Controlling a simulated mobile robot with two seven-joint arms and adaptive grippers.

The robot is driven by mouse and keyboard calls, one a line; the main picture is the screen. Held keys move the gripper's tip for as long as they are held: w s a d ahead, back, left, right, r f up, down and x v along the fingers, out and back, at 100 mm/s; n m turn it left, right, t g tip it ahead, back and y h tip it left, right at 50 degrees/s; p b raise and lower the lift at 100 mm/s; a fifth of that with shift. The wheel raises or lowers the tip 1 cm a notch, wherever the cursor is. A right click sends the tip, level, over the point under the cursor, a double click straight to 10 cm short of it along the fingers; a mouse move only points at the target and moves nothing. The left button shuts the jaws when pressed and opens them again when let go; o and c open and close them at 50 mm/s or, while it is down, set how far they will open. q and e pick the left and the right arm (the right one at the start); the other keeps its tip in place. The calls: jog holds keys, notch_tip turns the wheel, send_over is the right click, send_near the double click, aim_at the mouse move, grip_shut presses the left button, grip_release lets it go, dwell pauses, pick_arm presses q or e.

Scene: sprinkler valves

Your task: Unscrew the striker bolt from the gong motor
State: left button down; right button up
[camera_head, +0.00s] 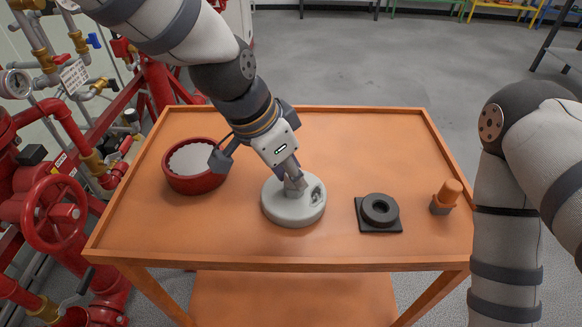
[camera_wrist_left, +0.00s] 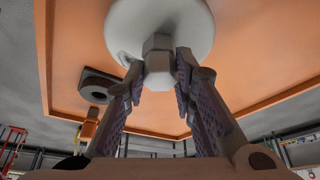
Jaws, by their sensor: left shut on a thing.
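The gong motor (camera_head: 278,212) is a pale grey round disc lying flat on the orange table, with a small dark recess on its right side. The striker bolt (camera_wrist_left: 158,62) shows in the left wrist view as a grey hexagonal head against the disc (camera_wrist_left: 190,22). My left gripper (camera_head: 294,184) points down over the disc and is shut on the bolt. In the wrist view its fingers (camera_wrist_left: 160,78) press on both sides of the hex head. In the head view the gripper largely hides the bolt. My right gripper is out of view; only its arm shows at the right.
A red round bowl-like part (camera_head: 190,184) with a pale inside sits left on the table (camera_head: 330,245). A black square block with a ring (camera_head: 380,211) and an orange-topped grey piece (camera_head: 448,193) sit right. Red pipes and a valve wheel (camera_head: 55,213) stand left of the table.

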pick_arm(q)
jog(key=n, duration=0.2)
jog(key=n+t+y, duration=0.1)
jog(key=n, duration=0.2)
jog(key=shift+d+t, duration=0.2)
jog(key=shift+t, duration=0.1)
jog(key=c, duration=1.2)
grip_release()
jog(key=shift+c, duration=0.2)
jog(key=shift+c, duration=0.3)
